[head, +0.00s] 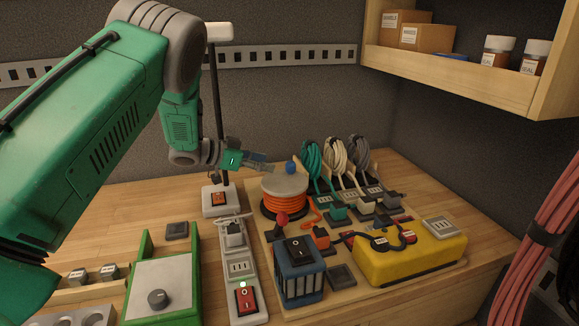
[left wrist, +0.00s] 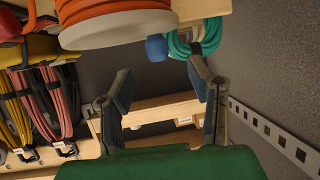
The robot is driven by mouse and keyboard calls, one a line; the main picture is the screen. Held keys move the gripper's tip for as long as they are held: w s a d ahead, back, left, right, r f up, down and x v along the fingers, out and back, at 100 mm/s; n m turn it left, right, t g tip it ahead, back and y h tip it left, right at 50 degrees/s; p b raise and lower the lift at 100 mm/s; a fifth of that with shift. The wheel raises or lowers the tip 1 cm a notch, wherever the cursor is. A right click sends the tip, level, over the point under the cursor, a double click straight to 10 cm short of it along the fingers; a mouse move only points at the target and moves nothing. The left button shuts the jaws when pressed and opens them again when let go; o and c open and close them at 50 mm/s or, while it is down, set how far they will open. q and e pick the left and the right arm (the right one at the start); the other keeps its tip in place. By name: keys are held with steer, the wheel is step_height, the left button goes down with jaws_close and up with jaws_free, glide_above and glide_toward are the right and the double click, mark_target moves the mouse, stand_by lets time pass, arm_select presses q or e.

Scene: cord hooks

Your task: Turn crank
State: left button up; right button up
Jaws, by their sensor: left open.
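The orange cord reel (head: 284,200) stands on the workbench with a pale round top. A blue ball knob (head: 291,167) rises at the rim of its top, on the far side. In the left wrist view the reel (left wrist: 115,28) is at the top, and the blue knob (left wrist: 156,48) is beside it. My left gripper (head: 268,166) is open and empty, left of the knob at about its height. In the left wrist view the fingers (left wrist: 160,68) are spread, with the knob beyond the gap between them. I cannot tell exactly how far apart they are. My right gripper is not in view.
A lamp post (head: 216,110) stands left of the gripper.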

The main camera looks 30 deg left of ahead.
mark_target(291, 166)
arm_select(q)
steer(key=x, duration=0.8)
steer(key=shift+s+d+r, duration=0.15)
steer(key=shift+d+r, duration=0.1)
steer(key=shift+d, duration=0.1)
steer(key=shift+w+d+f, duration=0.1)
steer(key=shift+w+f, duration=0.1)
steer(key=shift+w, duration=0.1)
steer(key=shift+a+f, duration=0.1)
steer(key=shift+a, duration=0.2)
steer(key=shift+c, duration=0.5)
steer(key=c, duration=0.7)
steer(key=shift+d, duration=0.15)
jaws_close()
